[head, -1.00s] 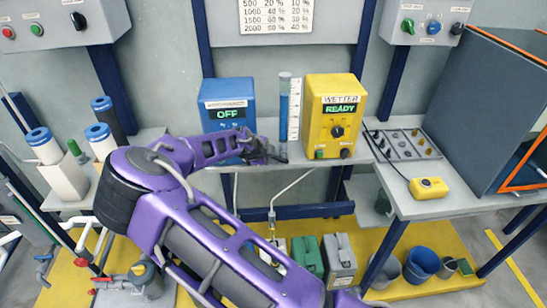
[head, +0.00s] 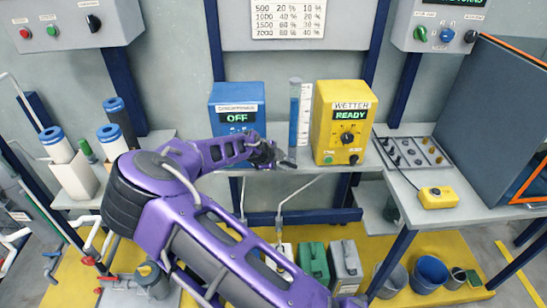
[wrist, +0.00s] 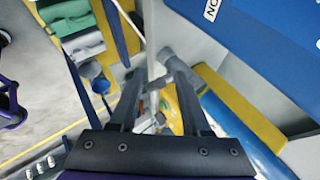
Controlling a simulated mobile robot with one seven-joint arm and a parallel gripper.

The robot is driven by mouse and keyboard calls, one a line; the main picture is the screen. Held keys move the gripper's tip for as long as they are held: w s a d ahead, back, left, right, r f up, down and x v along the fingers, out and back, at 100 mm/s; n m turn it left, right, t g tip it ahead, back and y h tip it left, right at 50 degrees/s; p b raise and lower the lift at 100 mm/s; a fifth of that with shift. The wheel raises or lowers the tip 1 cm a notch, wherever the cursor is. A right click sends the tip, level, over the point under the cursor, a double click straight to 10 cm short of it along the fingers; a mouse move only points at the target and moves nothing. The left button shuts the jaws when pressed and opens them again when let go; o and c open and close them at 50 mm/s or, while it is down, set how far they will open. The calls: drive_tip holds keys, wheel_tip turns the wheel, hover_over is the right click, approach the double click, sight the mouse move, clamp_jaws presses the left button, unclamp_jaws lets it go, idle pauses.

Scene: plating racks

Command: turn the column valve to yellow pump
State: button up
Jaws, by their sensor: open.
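My gripper (head: 284,160) is at the shelf edge, in front of the blue box marked OFF (head: 238,108) and the tall measuring cylinder in the head view. In the wrist view my gripper (wrist: 154,80) is open, and nothing is clearly held between its fingers. Grey piping (wrist: 152,35) passes beyond the fingers, and a yellow part (wrist: 186,108) lies behind the right finger. Pipework with red handles (head: 88,261) and a yellow-topped part stands at the lower left of the head view. I cannot tell which part is the column valve or the yellow pump.
The yellow box marked READY (head: 342,120) and the measuring cylinder (head: 300,112) stand on the shelf. A grey table (head: 450,214) with a yellow pendant box (head: 438,197) is to the right. Buckets (head: 430,272) and canisters (head: 313,262) stand below.

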drive_tip(key=v, duration=1.7)
